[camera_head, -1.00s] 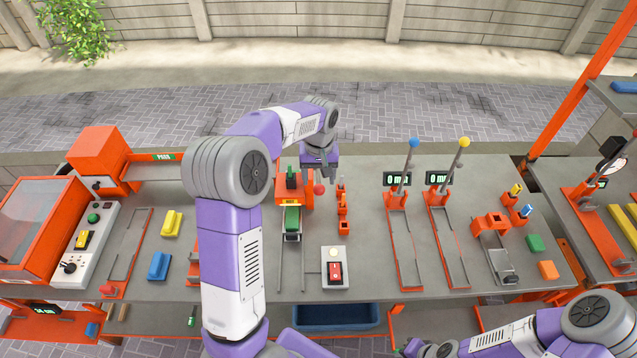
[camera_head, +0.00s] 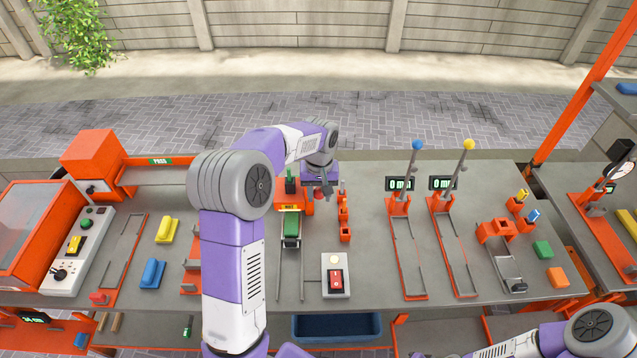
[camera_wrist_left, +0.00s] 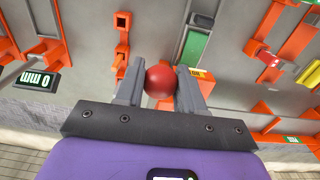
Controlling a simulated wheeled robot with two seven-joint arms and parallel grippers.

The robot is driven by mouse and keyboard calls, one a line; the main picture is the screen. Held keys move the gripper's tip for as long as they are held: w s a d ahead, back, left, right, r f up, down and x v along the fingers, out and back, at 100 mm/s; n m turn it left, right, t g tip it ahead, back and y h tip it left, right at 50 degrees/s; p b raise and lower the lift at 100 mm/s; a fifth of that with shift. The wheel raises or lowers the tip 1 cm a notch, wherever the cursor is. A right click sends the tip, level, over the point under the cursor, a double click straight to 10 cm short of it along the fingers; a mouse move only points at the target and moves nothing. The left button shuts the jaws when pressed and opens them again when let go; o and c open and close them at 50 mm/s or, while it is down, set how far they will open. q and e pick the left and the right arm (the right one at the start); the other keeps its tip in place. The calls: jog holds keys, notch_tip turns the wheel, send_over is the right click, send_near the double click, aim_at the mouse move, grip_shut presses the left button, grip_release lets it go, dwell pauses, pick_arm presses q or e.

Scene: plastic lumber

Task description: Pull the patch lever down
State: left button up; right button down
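The patch lever's round red knob (camera_head: 320,193) is beside the orange patch station (camera_head: 291,196) with the yellow label, at the middle of the bench. In the left wrist view the red knob (camera_wrist_left: 160,80) sits between the two fingers of my left gripper (camera_wrist_left: 161,88), which touch it on both sides. In the head view my left gripper (camera_head: 320,188) comes down over the knob from behind and partly covers it. The lever's shaft is hidden. A green block (camera_head: 291,224) lies on the rail before the station. My right gripper is out of view.
Right of the lever stands a narrow orange rack (camera_head: 344,215). A grey box with a red switch (camera_head: 335,277) is nearer the front edge. Two tall levers with blue (camera_head: 417,145) and yellow (camera_head: 468,144) knobs stand farther right. Open bench lies between.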

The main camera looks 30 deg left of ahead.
pick_arm(q)
jog(key=c, duration=0.3)
jog(key=shift+s+d+f+b, duration=0.15)
jog(key=shift+s+f+b, duration=0.05)
jog(key=shift+f+b, duration=0.25)
jog(key=shift+s+d+f+b, duration=0.1)
jog(key=shift+s+f+b, duration=0.1)
jog(key=shift+f+b, duration=0.2)
jog(key=shift+c, duration=0.2)
jog(key=shift+f, duration=0.1)
jog(key=shift+s+d+f+b, duration=0.15)
jog(key=shift+s+f+b, duration=0.1)
jog(key=shift+f+b, duration=0.5)
jog(key=shift+f, duration=0.25)
jog(key=shift+s+d+f+b, duration=0.1)
jog(key=shift+s+f+b, duration=0.1)
jog(key=shift+f+b, duration=0.45)
jog(key=shift+f, duration=0.25)
jog(key=shift+f+b, duration=0.6)
jog(key=shift+f, duration=0.35)
